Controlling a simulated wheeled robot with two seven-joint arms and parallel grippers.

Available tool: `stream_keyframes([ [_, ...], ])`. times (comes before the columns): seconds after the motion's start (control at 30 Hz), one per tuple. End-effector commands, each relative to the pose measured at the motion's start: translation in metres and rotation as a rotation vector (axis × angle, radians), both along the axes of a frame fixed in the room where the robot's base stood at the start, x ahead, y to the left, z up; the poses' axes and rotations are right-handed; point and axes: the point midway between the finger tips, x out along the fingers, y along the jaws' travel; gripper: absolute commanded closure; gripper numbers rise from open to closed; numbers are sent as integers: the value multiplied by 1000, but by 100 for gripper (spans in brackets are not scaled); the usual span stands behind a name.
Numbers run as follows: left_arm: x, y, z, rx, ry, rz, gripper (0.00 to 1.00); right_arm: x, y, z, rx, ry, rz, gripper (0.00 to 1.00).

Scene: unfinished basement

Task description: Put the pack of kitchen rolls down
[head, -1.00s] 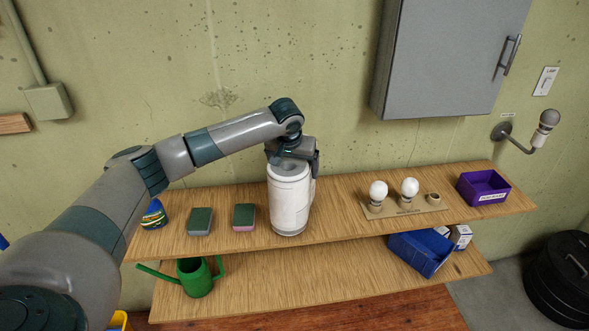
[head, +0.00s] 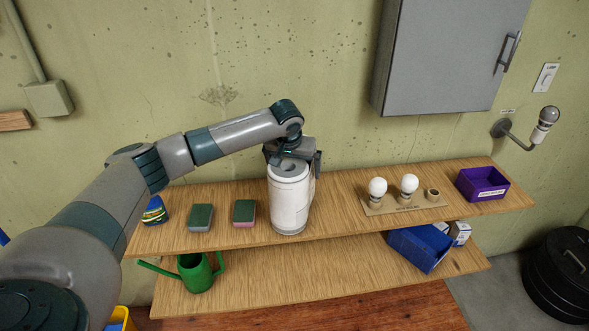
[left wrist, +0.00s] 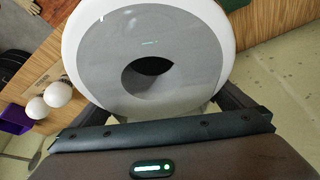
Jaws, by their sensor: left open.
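The pack of kitchen rolls (head: 289,200) is a white upright cylinder standing on the upper wooden shelf, between a sponge and the bulb holder. My left gripper (head: 291,158) is just above and behind its top, with its fingers spread wide at either side of the pack. In the left wrist view the round top of the pack (left wrist: 100,65), with its dark core hole, fills the middle, and my left gripper (left wrist: 160,108) is open around its near part. Whether the fingers touch the pack is hard to tell. My right gripper is in neither view.
The upper shelf (head: 340,222) also holds two sponges (head: 201,217), a bulb holder (head: 405,205) with two white bulbs, and a purple box (head: 482,184). A green watering can (head: 196,273) and a blue box (head: 420,248) are on the lower shelf. A grey cabinet (head: 445,55) hangs above.

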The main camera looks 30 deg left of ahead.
Motion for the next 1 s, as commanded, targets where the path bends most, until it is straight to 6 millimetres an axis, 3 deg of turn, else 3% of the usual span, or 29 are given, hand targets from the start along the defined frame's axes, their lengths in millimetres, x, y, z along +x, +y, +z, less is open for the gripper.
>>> stream_keyframes([
  [0.17,-6,-2,15,-1,-2,-1,0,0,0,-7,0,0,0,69],
  [0.7,-38,-11,96,-1,-2,1,0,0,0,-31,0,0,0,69],
  [1.0,-44,-12,110,-1,-1,1,0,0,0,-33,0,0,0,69],
])
